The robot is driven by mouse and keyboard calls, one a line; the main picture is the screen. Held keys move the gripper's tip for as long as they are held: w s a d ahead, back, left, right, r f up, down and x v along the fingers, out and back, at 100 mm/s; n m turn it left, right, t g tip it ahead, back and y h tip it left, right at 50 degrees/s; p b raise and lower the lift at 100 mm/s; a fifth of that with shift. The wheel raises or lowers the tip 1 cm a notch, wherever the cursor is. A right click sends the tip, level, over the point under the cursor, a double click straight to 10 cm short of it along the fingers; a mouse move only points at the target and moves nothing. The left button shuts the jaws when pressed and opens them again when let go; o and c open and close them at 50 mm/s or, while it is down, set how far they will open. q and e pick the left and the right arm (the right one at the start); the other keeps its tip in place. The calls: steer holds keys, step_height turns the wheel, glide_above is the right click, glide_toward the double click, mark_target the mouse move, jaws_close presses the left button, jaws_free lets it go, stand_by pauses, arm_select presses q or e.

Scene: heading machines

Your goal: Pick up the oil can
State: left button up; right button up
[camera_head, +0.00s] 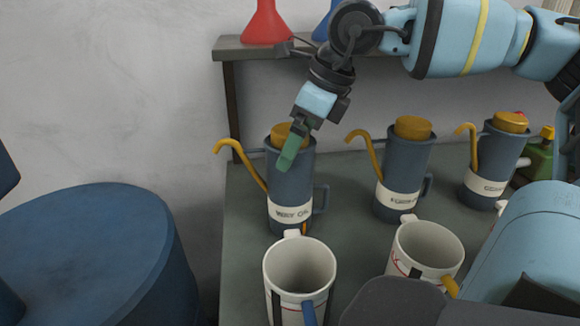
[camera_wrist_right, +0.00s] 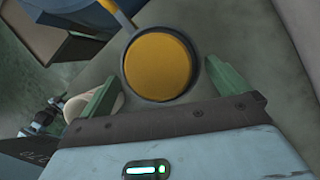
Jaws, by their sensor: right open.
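Several blue-grey cans with yellow lids and curved yellow spouts stand upright in a row on the grey bench. The left can (camera_head: 290,187) has a white label whose last word seems to read "OIL". The middle can (camera_head: 402,180) and right can (camera_head: 490,165) have labels too small to read surely. My right gripper (camera_head: 288,152) points down at the left can's top, covering part of its lid. In the right wrist view, the green fingers (camera_wrist_right: 163,72) are apart, on either side of the round yellow lid (camera_wrist_right: 157,67). Contact cannot be told. My left gripper is out of view.
Two white mugs, one at the front (camera_head: 299,265) and one to its right (camera_head: 427,246), stand close before the cans. A shelf (camera_head: 235,47) above holds a red vessel (camera_head: 266,22) and a blue one. A blue drum (camera_head: 90,255) stands left of the bench.

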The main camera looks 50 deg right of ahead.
steer(key=x, duration=0.3)
steer(key=shift+d+f, duration=0.1)
steer(key=shift+f, duration=0.2)
steer(key=shift+w+r, duration=0.1)
steer(key=c, duration=1.7)
steer(key=shift+r, duration=0.1)
steer(key=shift+r+p, duration=1.15)
steer(key=shift+r, duration=12.75)
